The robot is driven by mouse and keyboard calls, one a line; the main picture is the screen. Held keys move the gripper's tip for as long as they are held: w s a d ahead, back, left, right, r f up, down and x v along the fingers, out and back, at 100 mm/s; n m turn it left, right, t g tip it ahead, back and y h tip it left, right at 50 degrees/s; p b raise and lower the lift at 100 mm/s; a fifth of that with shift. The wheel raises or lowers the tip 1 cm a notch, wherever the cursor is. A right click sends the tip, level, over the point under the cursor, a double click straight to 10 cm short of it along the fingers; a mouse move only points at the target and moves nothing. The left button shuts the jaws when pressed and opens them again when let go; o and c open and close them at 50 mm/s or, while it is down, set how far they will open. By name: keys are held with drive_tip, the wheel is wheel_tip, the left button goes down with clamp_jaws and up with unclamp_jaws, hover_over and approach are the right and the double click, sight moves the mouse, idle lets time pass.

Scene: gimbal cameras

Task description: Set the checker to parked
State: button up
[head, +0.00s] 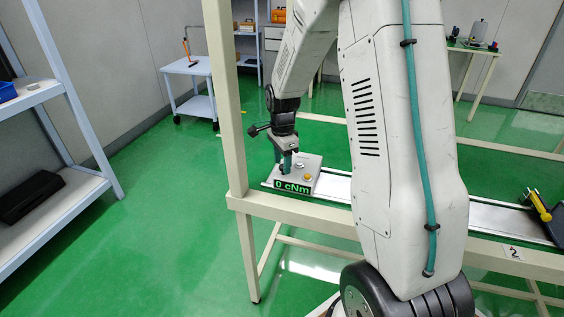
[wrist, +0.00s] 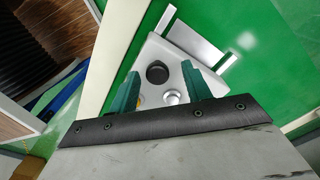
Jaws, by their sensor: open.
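The checker (head: 318,168) is a light grey box on a metal rail, with a black display reading "0 cNm" in green on its front. A small gold-yellow part (head: 307,177) sits on its top at the right. In the wrist view the checker's top (wrist: 183,58) shows a black round knob (wrist: 157,74), a silver round part (wrist: 172,97) and a bit of yellow near the left finger. My gripper (head: 284,163) is over the checker's left part, pointing down. Its teal fingers (wrist: 160,88) are apart, with the silver part in view between them; contact cannot be told.
The rail (head: 335,187) runs along a cream bench frame (head: 300,212), with an upright post (head: 226,90) just left of the checker. A yellow-and-black tool (head: 540,206) lies at the far right. A shelf stands left and a white trolley (head: 190,85) behind.

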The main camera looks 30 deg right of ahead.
wheel_tip(320, 180, up, 7)
drive_tip(key=shift+a+r, duration=0.1)
drive_tip(key=shift+r, duration=0.05)
idle(0.7)
